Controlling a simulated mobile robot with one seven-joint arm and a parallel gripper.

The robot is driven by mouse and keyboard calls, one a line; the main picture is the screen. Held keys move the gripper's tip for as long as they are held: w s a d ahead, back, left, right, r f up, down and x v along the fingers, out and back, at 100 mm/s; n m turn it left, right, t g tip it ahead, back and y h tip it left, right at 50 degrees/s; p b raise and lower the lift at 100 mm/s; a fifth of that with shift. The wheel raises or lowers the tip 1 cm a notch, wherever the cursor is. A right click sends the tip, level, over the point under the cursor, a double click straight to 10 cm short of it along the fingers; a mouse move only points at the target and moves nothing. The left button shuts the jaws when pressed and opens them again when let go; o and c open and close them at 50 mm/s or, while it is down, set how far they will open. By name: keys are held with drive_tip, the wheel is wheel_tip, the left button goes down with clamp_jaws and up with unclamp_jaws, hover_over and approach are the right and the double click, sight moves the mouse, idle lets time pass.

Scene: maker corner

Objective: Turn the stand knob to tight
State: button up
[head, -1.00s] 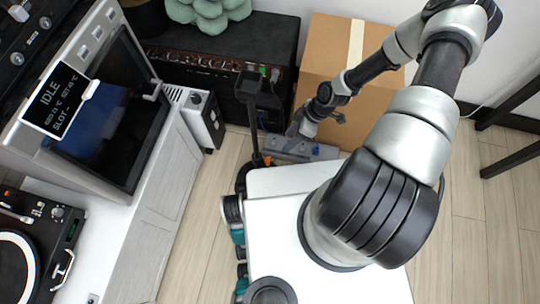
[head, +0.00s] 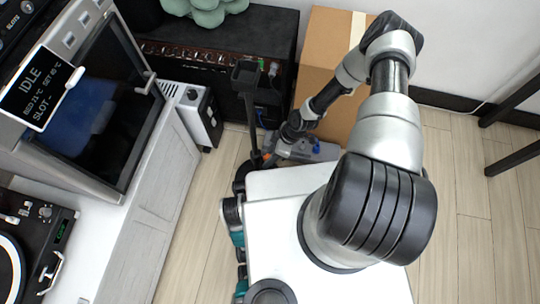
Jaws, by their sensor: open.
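The stand (head: 252,110) is a thin black post with a small box-like tray on top, standing on the floor in front of the black amplifier. I cannot clearly make out its knob; a small orange spot (head: 267,157) shows low beside the post, and I cannot tell what it belongs to. My gripper (head: 271,149) is at the far end of my arm, low and just right of the post. It is small and dark in the picture. It is open, and I see nothing held in it. I cannot tell whether it touches the stand.
A grey device (head: 318,151) lies on the floor behind my base. A cardboard box (head: 325,60) stands behind it, right of the amplifier (head: 210,55). A white cabinet (head: 150,225) with a screened machine (head: 90,110) lines the left. Floor at the right is clear up to black legs (head: 515,157).

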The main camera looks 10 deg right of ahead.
drive_tip(key=c, duration=1)
drive_tip(key=shift+w, duration=0.1)
drive_tip(key=shift+c, duration=0.2)
drive_tip(key=shift+g, duration=0.3)
drive_tip(key=g, duration=0.1)
drive_tip(key=w+m+g+y, duration=0.1)
drive_tip(key=g, duration=0.1)
drive_tip(key=shift+d+f+y, duration=0.15)
drive_tip(key=shift+y, duration=0.15)
drive_tip(key=shift+f+m+g+y, duration=0.15)
drive_tip(key=shift+m+g+y, duration=0.25)
drive_tip(key=shift+g, duration=0.9)
drive_tip(key=shift+w+d+g+y, duration=0.1)
drive_tip(key=shift+g+y, duration=0.2)
drive_tip(key=o, duration=1)
